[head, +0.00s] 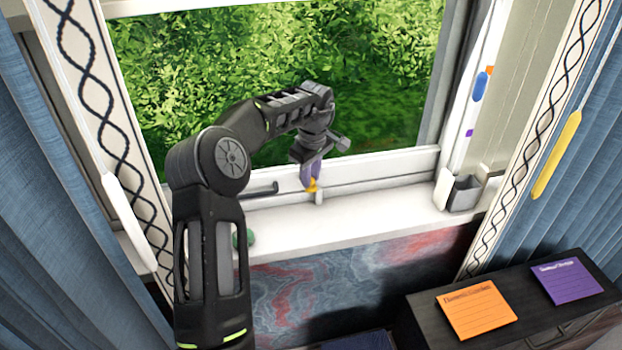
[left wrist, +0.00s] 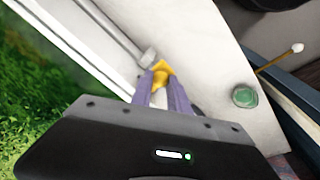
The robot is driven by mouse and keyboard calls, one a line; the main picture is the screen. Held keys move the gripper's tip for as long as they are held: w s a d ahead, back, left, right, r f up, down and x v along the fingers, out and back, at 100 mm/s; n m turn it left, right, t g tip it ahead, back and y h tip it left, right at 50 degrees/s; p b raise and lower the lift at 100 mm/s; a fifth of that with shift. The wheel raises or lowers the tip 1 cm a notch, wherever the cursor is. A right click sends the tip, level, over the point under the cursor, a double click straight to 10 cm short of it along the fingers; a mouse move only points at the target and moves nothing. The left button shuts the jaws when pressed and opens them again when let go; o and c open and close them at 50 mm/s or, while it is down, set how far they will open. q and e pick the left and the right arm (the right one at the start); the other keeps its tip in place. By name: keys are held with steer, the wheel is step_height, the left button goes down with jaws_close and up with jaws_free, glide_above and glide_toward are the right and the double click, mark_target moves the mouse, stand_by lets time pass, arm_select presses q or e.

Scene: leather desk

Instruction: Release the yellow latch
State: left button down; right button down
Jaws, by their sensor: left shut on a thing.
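The yellow latch (head: 312,184) sits low on the window frame, just above the white sill. It also shows in the left wrist view (left wrist: 161,74), between the tips of my purple fingers. My left gripper (head: 311,178) reaches down to it from above, and its fingers (left wrist: 160,88) are shut on the latch. The fingers hide part of the latch. My right gripper is in neither view.
A dark cabinet (head: 430,302) at lower right bears an orange card (head: 476,310) and a purple card (head: 566,281). Blue curtains (head: 590,165) hang at both sides.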

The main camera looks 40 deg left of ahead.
arm_select(q)
steer(key=shift+a+r, duration=0.1)
steer(key=shift+a, duration=0.05)
stand_by(0.3)
steer(key=c, duration=1.3)
jaws_free()
steer(key=shift+s+d+r, duration=0.1)
steer(key=shift+d+r, duration=0.05)
steer(key=shift+r, duration=1.15)
steer(key=shift+s+d+r, duration=0.1)
steer(key=shift+r, duration=1.15)
steer(key=shift+s+d+r, duration=0.1)
steer(key=shift+d+r, duration=0.05)
steer(key=shift+r, duration=1.15)
